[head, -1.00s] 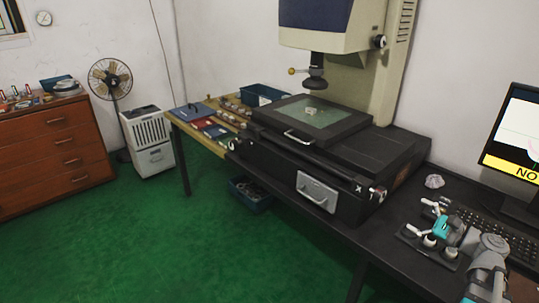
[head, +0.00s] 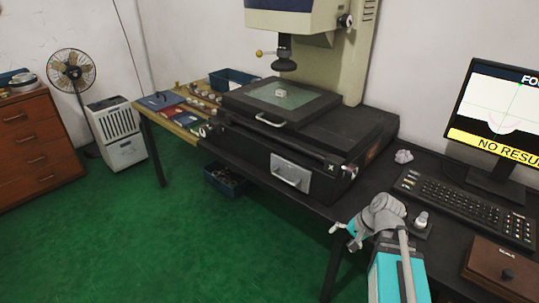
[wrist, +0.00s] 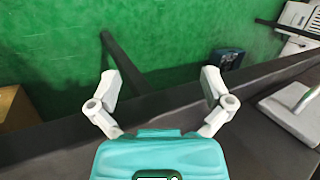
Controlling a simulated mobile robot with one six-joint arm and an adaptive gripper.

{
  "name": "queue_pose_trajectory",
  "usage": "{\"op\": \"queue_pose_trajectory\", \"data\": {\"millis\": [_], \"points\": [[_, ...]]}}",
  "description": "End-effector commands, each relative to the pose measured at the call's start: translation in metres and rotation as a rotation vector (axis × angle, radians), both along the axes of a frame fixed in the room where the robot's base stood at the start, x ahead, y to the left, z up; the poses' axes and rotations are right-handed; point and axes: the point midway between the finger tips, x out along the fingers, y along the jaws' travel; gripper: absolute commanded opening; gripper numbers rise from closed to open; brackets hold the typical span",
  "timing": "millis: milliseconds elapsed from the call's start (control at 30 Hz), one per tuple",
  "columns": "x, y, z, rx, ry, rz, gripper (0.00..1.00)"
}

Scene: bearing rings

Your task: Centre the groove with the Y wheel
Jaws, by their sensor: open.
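The measuring machine's stage (head: 240,101) has a glass plate with a small pale ring (head: 281,92) on it. The monitor (head: 497,95) shows a pale trace with a pink curve at a dip, the groove, and a yellow "NO RESUL…" banner, cut off. A knob by an "X" mark (head: 331,168) is at the base's right front corner. I cannot make out a wheel marked Y. My gripper (head: 344,233) is open and empty near the table's front edge, to the right of the machine. In the wrist view my gripper (wrist: 160,86) has its fingers wide apart.
A keyboard (head: 467,208), a brown box (head: 505,268) and a small post (head: 421,221) are on the right. A blue bin (head: 224,180) is below.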

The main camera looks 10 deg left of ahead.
Motion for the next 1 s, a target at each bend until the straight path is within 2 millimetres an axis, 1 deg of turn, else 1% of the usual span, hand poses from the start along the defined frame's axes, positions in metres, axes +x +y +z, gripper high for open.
{"op": "queue_pose_trajectory", "data": {"millis": [33, 200, 400, 600, 833, 867, 1000], "points": [[-0.006, 0.003, -0.006, -0.067, -0.001, 0.058, 1.00], [-0.020, 0.001, -0.019, -0.287, -0.001, 0.247, 1.00], [-0.029, -0.005, -0.024, -0.456, 0.005, 0.396, 1.00], [-0.031, -0.008, -0.024, -0.518, 0.011, 0.448, 1.00], [-0.031, -0.008, -0.024, -0.519, 0.011, 0.449, 1.00], [-0.031, -0.008, -0.024, -0.519, 0.011, 0.449, 0.98], [-0.031, -0.008, -0.024, -0.518, 0.011, 0.448, 0.72]]}}
